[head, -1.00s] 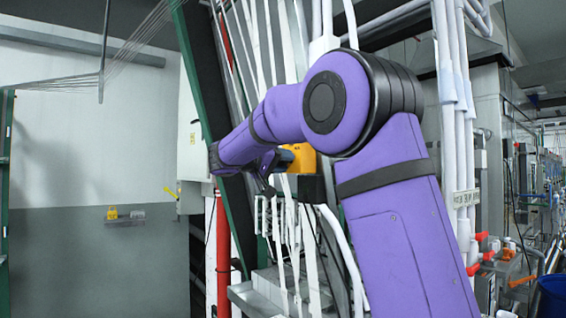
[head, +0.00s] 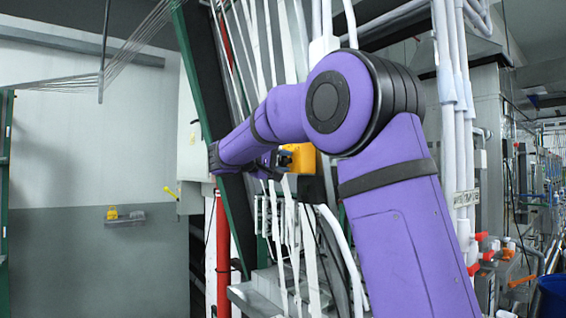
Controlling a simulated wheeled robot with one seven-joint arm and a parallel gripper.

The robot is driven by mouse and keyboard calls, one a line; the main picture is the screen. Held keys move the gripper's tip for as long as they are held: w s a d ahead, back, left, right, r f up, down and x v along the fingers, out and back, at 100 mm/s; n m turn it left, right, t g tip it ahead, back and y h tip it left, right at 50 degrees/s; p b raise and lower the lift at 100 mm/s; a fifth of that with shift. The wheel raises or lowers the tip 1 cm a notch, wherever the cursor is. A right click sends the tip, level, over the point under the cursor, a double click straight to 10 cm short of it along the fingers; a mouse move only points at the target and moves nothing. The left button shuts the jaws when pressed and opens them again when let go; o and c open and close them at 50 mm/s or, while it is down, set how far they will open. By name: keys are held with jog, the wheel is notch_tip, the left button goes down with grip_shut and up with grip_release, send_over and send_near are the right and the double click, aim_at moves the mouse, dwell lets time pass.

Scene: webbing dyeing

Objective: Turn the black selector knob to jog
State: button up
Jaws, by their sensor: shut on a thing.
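The yellow control box (head: 301,158) hangs in the middle of the head view, among the white webbing straps. The black selector knob (head: 284,159) is a small dark shape on the box's left side, mostly covered by my gripper. My gripper (head: 279,162) reaches the box from the left, at the end of my purple arm, and is shut on the knob. Its fingers are small and dark here. The knob's pointer and any markings for jog cannot be made out.
White straps (head: 289,240) run down close below and around the box. A green slanted frame (head: 193,80) and a red post (head: 223,245) stand to the left. White pipes (head: 461,120) rise on the right.

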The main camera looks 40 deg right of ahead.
jog(key=n, duration=0.5)
jog(key=shift+n, duration=0.4)
jog(key=n, duration=0.5)
jog(key=shift+n, duration=0.3)
jog(key=o, duration=0.9)
jog(key=shift+a, duration=0.1)
jog(key=a, duration=1)
jog(key=shift+s+a, duration=0.15)
jog(key=shift+a, duration=0.25)
